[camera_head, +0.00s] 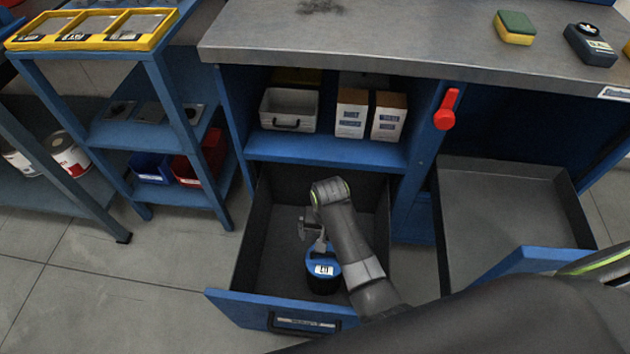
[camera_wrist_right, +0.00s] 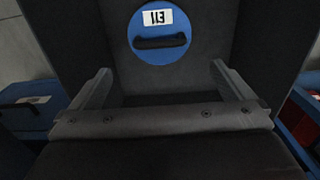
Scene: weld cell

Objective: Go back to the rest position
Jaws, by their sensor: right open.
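My right arm reaches down into the open left drawer (camera_head: 252,240) of the workbench. My right gripper (camera_head: 312,226) is in that drawer, partly hidden by its own wrist. In the right wrist view the jaws (camera_wrist_right: 160,78) are wide apart with nothing between them. A dark round canister (camera_head: 322,284) with a blue top and a white label stands in the drawer near its front. In the right wrist view its blue top (camera_wrist_right: 143,48) with a dark handle shows beyond the fingertips, apart from them. My left gripper is not in view.
A second drawer (camera_head: 500,205) stands open and empty at the right. A red handle (camera_head: 446,108) sticks out from the bench post. The shelf above holds a grey case (camera_head: 289,108) and two boxes (camera_head: 352,112). A blue rack (camera_head: 145,140) stands at the left; floor is free before it.

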